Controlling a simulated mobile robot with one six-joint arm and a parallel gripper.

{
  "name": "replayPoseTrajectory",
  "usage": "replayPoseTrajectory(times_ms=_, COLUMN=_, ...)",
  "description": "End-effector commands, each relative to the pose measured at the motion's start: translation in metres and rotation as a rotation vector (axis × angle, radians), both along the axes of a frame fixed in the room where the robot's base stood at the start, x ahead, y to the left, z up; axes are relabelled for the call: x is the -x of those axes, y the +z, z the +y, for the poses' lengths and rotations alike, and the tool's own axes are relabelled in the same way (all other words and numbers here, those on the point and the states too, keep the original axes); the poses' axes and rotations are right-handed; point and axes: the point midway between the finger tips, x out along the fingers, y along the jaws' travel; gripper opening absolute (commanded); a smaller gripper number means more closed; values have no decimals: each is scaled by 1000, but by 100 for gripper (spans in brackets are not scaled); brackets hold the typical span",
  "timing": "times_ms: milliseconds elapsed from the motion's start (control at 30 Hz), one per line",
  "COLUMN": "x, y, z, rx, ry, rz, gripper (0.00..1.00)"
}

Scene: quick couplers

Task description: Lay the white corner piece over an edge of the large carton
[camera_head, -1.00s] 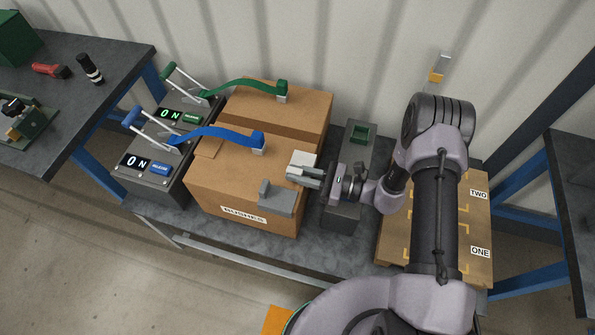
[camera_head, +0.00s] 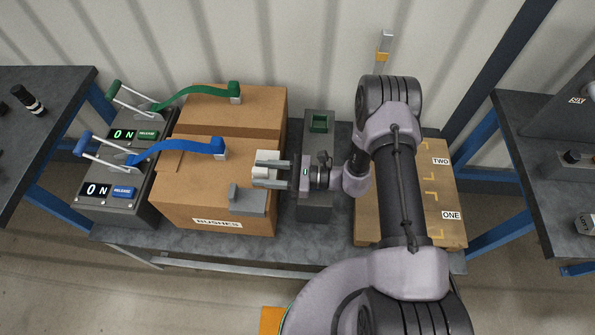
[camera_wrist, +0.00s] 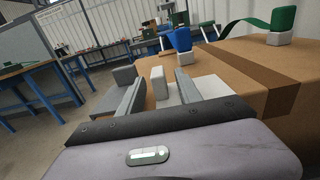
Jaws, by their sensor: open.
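The large carton (camera_head: 190,205), brown and labelled BUSHES, stands on the bench left of my arm. The white corner piece (camera_head: 263,160) is at the right edge of its top, partly hidden by my fingers. In the wrist view a white upright part (camera_wrist: 160,86) shows between the fingers, and a flat white part (camera_wrist: 207,89) lies beside the right finger. How its side flange meets the carton is hidden. My gripper (camera_head: 256,172) is open, its fingers either side of the white piece's upright part.
A grey corner piece (camera_head: 248,201) sits at the carton's front right edge. Blue (camera_head: 180,147) and green (camera_head: 195,90) straps cross the cartons from lever units (camera_head: 105,200) at the left. A grey block (camera_head: 318,190) with a green recess stands close right of the carton.

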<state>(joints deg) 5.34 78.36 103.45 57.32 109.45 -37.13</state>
Motion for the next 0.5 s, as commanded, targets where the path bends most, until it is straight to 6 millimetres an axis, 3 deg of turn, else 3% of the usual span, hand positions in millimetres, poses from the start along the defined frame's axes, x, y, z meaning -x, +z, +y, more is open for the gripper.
replayPoseTrajectory(times_ms=167, x=2, y=2, z=-25, rx=0, ry=-5, rz=1, gripper=41)
replayPoseTrajectory(times_ms=500, x=14, y=3, z=-110, rx=0, ry=-6, rz=-1, gripper=41)
